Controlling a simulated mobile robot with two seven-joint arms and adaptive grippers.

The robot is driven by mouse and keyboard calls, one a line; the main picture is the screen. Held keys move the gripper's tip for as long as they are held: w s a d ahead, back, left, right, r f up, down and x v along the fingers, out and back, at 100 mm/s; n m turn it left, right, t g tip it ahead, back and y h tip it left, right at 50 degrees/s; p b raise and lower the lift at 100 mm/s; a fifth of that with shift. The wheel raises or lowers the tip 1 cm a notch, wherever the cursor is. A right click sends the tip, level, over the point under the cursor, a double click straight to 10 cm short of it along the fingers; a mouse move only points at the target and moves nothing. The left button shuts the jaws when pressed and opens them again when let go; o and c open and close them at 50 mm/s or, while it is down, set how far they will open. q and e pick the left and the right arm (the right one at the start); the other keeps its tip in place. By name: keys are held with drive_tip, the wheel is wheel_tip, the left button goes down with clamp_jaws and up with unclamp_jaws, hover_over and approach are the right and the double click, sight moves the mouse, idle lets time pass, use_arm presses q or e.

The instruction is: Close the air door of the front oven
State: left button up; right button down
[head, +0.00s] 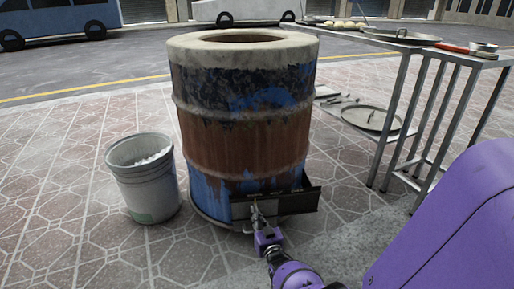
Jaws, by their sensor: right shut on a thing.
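The front oven (243,120) is a rusty, blue-painted barrel with a pale rim and an open round top. Its air door (297,202) is a dark metal panel low on the front. The panel stands out from the barrel toward the right, so it looks at least partly open. My right gripper (256,212) is at the left part of the door, low by the pavement, and is shut on it. The fingers are small here and hide the exact grip point. My left gripper is not in view.
A grey bucket (146,185) stands on the tiles left of the oven. A metal table (408,45) with trays and a lower shelf holding a round lid (372,118) stands at the right. Tiled pavement in front of the bucket is clear.

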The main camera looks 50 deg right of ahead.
drive_tip(key=c, duration=1.8)
unclamp_jaws()
drive_tip(key=shift+w+a, duration=0.25)
drive_tip(key=shift+a, duration=0.05)
drive_tip(key=shift+c, duration=0.2)
drive_tip(key=shift+d, duration=0.1)
drive_tip(key=shift+s+r, duration=0.1)
drive_tip(key=shift+r, duration=0.35)
wheel_tip(320, 180, up, 9)
drive_tip(key=shift+r, duration=0.1)
